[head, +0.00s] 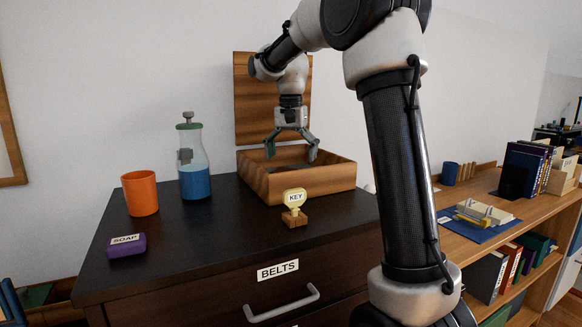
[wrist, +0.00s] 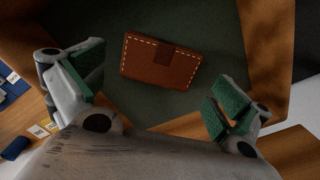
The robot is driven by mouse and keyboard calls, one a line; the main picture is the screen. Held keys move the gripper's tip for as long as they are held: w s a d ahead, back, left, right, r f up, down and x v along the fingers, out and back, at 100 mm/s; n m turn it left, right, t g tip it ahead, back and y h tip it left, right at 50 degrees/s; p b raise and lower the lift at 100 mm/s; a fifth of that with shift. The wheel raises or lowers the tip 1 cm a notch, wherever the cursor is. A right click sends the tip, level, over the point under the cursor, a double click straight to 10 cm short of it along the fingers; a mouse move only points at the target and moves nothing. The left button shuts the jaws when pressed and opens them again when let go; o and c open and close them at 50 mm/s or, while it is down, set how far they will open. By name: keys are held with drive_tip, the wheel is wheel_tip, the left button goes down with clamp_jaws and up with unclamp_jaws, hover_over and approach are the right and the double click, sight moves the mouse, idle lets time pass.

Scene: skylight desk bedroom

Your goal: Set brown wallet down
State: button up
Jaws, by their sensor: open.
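The brown wallet (wrist: 160,62) lies flat on the dark green floor of a wooden box, with pale stitching and a darker strap. My gripper (wrist: 150,95) is open and empty above it, with a green-padded finger to each side and apart from the wallet. In the head view my gripper (head: 291,146) points down over the open wooden box (head: 310,182), its fingertips near the level of the box's rim. The wallet is hidden behind the box's front wall in the head view.
The box lid (head: 246,104) stands upright behind. A shelf (head: 470,248) is at right.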

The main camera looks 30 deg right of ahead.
wheel_tip(320, 180, up, 9)
idle(0.7)
